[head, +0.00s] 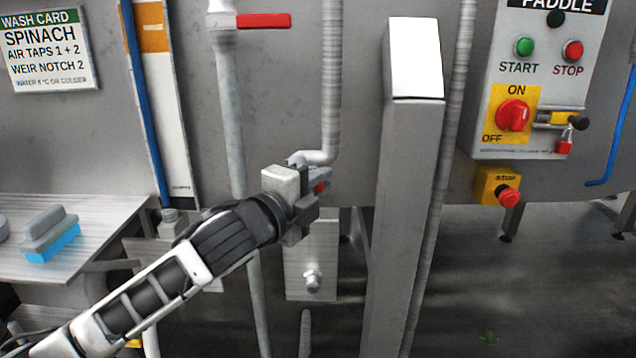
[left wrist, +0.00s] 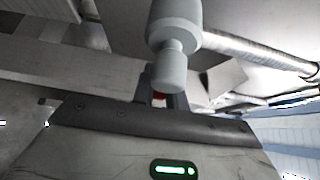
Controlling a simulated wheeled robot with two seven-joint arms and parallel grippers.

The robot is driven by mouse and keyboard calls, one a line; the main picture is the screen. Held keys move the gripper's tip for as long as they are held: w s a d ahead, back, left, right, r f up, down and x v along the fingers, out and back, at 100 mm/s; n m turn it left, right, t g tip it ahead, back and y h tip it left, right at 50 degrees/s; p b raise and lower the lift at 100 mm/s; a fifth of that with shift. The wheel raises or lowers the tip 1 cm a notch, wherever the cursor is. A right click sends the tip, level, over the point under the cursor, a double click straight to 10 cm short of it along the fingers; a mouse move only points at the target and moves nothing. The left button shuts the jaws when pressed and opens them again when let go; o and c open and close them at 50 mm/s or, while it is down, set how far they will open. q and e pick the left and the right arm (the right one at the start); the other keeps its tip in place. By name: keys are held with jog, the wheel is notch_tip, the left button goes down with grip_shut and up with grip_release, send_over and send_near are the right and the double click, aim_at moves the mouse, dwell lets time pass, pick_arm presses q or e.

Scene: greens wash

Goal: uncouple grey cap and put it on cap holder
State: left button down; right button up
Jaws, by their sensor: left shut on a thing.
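My left gripper (head: 312,200) is shut at the end of the grey hose that bends in below the wall, in the middle of the head view. The piece in its jaws, apparently the grey cap, is mostly hidden by the fingers; a small red part shows beside them. In the left wrist view a grey stepped fitting (left wrist: 173,38) stands in front of my left gripper (left wrist: 162,100), and red shows between its fingers. A metal plate with a short round peg (head: 312,281), perhaps the cap holder, is just below the gripper. My right gripper is out of view.
A tall square steel post (head: 402,190) stands close to the right of the gripper. A pipe with a red-handled valve (head: 262,20) runs down behind my arm. A control box (head: 540,90) is at right, and a shelf with a blue brush (head: 52,243) at left.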

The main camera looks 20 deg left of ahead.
pick_arm(q)
jog(key=shift+w+d+n+t+y+p, duration=0.15)
jog(key=shift+d+n+y, duration=0.1)
jog(key=shift+n+y, duration=0.45)
jog(key=shift+w+d+n+t+y+p, duration=0.15)
jog(key=shift+d+n+y, duration=0.2)
jog(key=shift+y, duration=0.65)
jog(key=shift+w+d+n+g+y+b, duration=0.25)
jog(key=shift+w+n+g+y, duration=0.5)
jog(key=shift+n+y, duration=1.45)
jog(key=shift+w+d+n+g+y+b, duration=0.35)
jog(key=shift+n+g+y, duration=0.85)
jog(key=shift+y, duration=1.65)
jog(key=shift+w+d+n+g+y+b, duration=0.1)
jog(key=shift+w+n+g+y, duration=0.6)
jog(key=shift+n+y, duration=1.55)
jog(key=shift+y, duration=0.4)
jog(key=c, duration=1.4)
grip_release()
